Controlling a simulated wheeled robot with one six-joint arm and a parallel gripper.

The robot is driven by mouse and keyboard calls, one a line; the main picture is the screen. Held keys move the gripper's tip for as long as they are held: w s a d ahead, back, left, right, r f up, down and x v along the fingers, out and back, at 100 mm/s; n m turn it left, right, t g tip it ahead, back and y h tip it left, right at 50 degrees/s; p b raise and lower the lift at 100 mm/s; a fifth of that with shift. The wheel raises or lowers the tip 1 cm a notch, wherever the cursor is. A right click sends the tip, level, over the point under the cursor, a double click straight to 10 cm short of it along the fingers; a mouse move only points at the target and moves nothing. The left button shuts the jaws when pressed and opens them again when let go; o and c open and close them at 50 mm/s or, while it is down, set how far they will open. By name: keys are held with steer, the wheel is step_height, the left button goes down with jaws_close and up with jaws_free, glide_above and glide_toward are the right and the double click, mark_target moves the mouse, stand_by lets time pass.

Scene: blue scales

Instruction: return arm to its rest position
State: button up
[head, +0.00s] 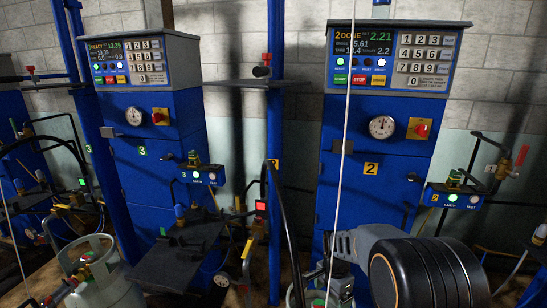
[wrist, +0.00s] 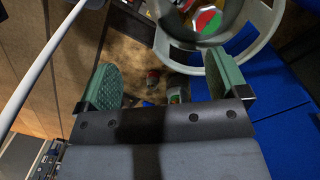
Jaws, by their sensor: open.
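My gripper (wrist: 163,82) is open in the wrist view, with its two green-padded fingers wide apart and nothing held between them. Beyond the fingers is the brown floor with small items that are too small to tell. A light grey cylinder collar (wrist: 262,52) curves past the right finger, with a red, green and white round knob (wrist: 206,20) inside it; I cannot tell whether the finger touches it. In the head view my arm fills the lower right in front of scale 2 (head: 372,190), and my gripper's fingers are not clearly visible there.
Scale 3 (head: 150,165) stands to the left with a dark platform (head: 180,255) before it. A grey gas cylinder (head: 105,285) stands at lower left. Blue posts, hoses, a thin white line (head: 347,130) and side valve boxes (head: 455,197) crowd the space near my arm.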

steer(key=s+r+n+t+p, duration=0.2)
steer(key=s+r+n+p, duration=0.4)
steer(key=r, duration=0.7)
steer(key=s+r+n+t+p, duration=0.2)
steer(key=s+r+n+p, duration=0.4)
steer(key=s+r, duration=0.4)
step_height(320, 180, up, 4)
steer(key=shift+a+p, duration=0.15)
steer(key=shift+p, duration=0.75)
